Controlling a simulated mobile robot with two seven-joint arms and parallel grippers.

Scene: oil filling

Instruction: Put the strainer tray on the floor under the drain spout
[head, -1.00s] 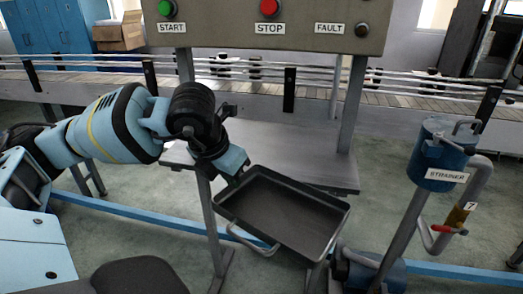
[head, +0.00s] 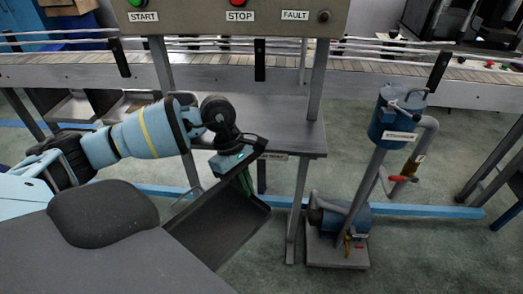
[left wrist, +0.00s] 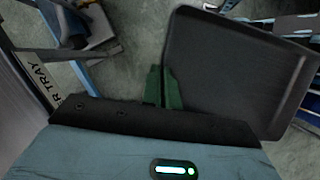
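My left gripper (head: 243,180) is shut on the rim of the dark rectangular strainer tray (head: 214,232). The tray hangs tilted in the air, left of the strainer unit, its lower left part hidden behind my own body. In the left wrist view the green fingers (left wrist: 162,88) meet the edge of the tray (left wrist: 238,65). The blue strainer (head: 397,118) stands on a slanted post, with a bent grey pipe and a red-handled valve (head: 403,178) at its right. Which opening is the drain spout is hard to tell. My right gripper is not in view.
A blue pump (head: 338,218) sits on a grey base plate (head: 335,253) on the floor below the strainer. The control panel stand with a grey shelf (head: 290,135) is behind the tray. Floor (head: 430,250) right of the pump is clear.

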